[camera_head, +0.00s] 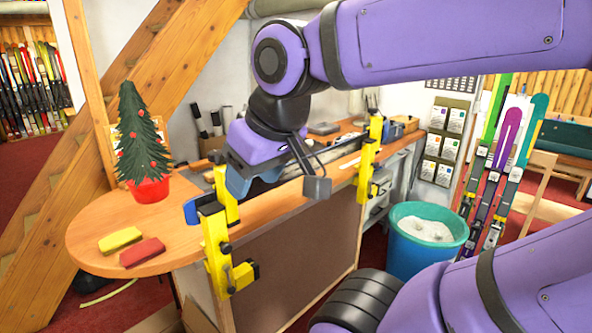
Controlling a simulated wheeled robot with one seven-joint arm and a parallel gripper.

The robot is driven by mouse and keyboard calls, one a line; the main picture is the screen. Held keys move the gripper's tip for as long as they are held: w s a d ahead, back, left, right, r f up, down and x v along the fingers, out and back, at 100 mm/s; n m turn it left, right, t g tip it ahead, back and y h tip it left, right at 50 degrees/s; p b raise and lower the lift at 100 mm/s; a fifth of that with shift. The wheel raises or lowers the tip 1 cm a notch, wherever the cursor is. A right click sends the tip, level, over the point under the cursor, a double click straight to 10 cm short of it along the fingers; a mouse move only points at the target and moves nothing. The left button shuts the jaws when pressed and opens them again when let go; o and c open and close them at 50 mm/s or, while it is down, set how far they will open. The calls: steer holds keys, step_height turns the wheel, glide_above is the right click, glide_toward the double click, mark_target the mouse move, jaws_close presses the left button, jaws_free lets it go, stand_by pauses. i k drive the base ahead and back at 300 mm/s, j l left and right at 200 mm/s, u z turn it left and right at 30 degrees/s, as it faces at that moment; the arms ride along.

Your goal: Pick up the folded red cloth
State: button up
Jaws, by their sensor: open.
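The folded red cloth (142,253) lies flat on the rounded left end of the wooden bench (95,225), near its front edge. It is a small block shape, just right of and in front of a similar folded yellow cloth (120,240). The two lie very close together; I cannot tell if they touch. My gripper (279,184) hangs over the bench to the right of the red cloth, well apart from it. Its jaws are open, and I see nothing held between them. The yellow clamp partly overlaps the view near it.
A small decorated tree in a red pot (149,190) stands behind the cloths. Yellow clamps (215,245) rise at the bench's front edge between the cloth and my gripper. A teal bin (424,250) stands right of the bench, with skis (500,165) beyond. The bench around the cloths is clear.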

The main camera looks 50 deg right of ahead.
mark_target(141, 253)
steer(key=i+j+z, duration=0.1)
steer(key=i+j, duration=0.45)
steer(key=j, duration=0.3)
steer(key=i+j+z, duration=0.15)
steer(key=i+j, duration=0.15)
steer(key=j, duration=0.15)
